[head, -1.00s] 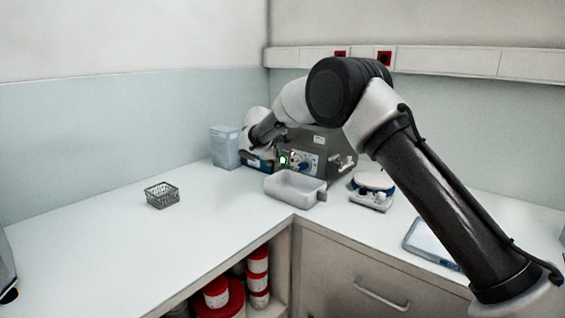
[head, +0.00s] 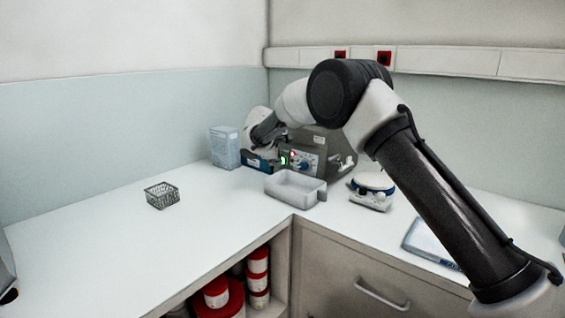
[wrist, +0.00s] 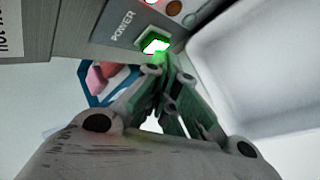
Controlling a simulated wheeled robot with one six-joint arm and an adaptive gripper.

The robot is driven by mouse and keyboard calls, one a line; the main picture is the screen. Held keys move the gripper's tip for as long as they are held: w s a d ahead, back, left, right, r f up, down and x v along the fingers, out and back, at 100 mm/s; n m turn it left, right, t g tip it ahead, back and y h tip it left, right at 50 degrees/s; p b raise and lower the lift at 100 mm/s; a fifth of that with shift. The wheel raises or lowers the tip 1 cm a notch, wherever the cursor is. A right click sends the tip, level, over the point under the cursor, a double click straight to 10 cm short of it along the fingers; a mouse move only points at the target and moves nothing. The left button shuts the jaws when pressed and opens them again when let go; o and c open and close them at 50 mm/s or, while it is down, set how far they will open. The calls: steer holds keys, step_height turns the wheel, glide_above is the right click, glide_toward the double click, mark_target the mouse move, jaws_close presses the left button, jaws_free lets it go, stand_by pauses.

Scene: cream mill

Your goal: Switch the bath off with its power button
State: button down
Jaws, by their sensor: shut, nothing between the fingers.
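The bath (head: 318,145) is a grey box in the back corner of the counter, partly hidden by my arm. Its front panel carries the power button (wrist: 155,43), which glows green-white beside the word POWER in the wrist view. My gripper (wrist: 168,66) is shut and empty, with its fingertips right at the lower edge of the button. I cannot tell whether they touch it. Green light falls on the fingers. In the head view the green glow (head: 284,160) shows at the left of the panel, by my gripper.
A pale tray (head: 296,184) stands in front of the bath; its wall also shows at the right of the wrist view (wrist: 215,85). A blue-white box (head: 224,147) stands left, a wire basket (head: 162,195) nearer, and a round blue-and-white device (head: 372,186) right. The left counter is largely clear.

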steer(key=shift+w, duration=0.1)
stand_by(0.5)
steer(key=shift+w+d, duration=0.25)
steer(key=shift+s, duration=0.1)
steer(key=shift+s+a, duration=0.25)
stand_by(0.3)
steer(key=s+a, duration=0.1)
steer(key=s, duration=0.1)
steer(key=s+a+r, duration=0.1)
steer(key=s+a, duration=0.1)
steer(key=shift+s+a, duration=0.3)
steer(key=shift+s, duration=0.05)
